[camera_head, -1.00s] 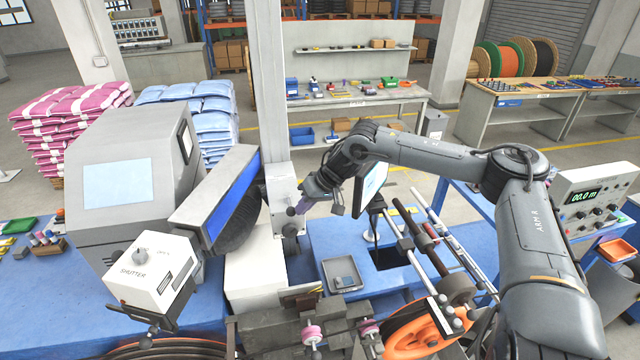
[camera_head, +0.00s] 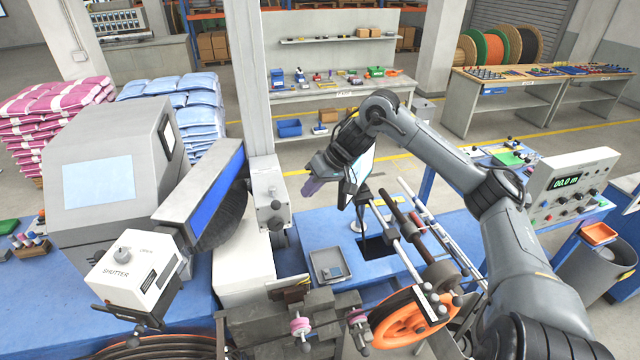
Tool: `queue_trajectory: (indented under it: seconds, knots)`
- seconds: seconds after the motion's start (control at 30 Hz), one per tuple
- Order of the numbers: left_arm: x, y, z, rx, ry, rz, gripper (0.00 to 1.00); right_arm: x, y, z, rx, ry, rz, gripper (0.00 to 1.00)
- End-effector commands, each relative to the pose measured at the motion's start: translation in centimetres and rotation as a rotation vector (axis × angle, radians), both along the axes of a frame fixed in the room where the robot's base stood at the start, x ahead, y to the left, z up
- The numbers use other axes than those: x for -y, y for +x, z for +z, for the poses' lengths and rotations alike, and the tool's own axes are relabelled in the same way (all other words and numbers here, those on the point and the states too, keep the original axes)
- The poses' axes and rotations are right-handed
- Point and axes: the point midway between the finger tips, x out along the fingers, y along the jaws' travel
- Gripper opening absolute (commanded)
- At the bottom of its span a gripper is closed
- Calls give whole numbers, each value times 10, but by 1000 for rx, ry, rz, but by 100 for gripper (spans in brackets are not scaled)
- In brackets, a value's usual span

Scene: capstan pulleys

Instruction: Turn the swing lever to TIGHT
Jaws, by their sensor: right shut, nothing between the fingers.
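A grey box (camera_head: 266,182) is fixed to the front of the upright column. A short lever with a dark round knob (camera_head: 276,205) is on its face, and a second dark rounded part (camera_head: 279,239) sits below it. This may be the swing lever; I cannot read a TIGHT mark. My right gripper (camera_head: 307,189) is shut and empty, just right of the box, its purple-tinted fingers pointing down and left. A gap shows between the fingertips and the knob. My left gripper is not in view.
The white SHUTTER box (camera_head: 134,272) and its blue-sided arm (camera_head: 213,205) stand left of the column. A grey tray (camera_head: 326,265) lies on the blue bench below my gripper. Rods (camera_head: 410,222) and an orange wheel (camera_head: 398,318) are to the right, a tablet-like screen behind my wrist.

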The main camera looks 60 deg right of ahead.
Motion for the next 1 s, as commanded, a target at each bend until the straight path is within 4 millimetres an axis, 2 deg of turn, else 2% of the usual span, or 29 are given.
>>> queue_trajectory:
  seconds: [0.3,0.5,1.0]
  knots:
    - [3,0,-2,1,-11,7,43,-2,-14,18,-5,-1,0,0]
    - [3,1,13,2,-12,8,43,-4,-20,31,-5,3,2,0]
    - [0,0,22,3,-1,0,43,-5,-27,40,-2,1,0,0]
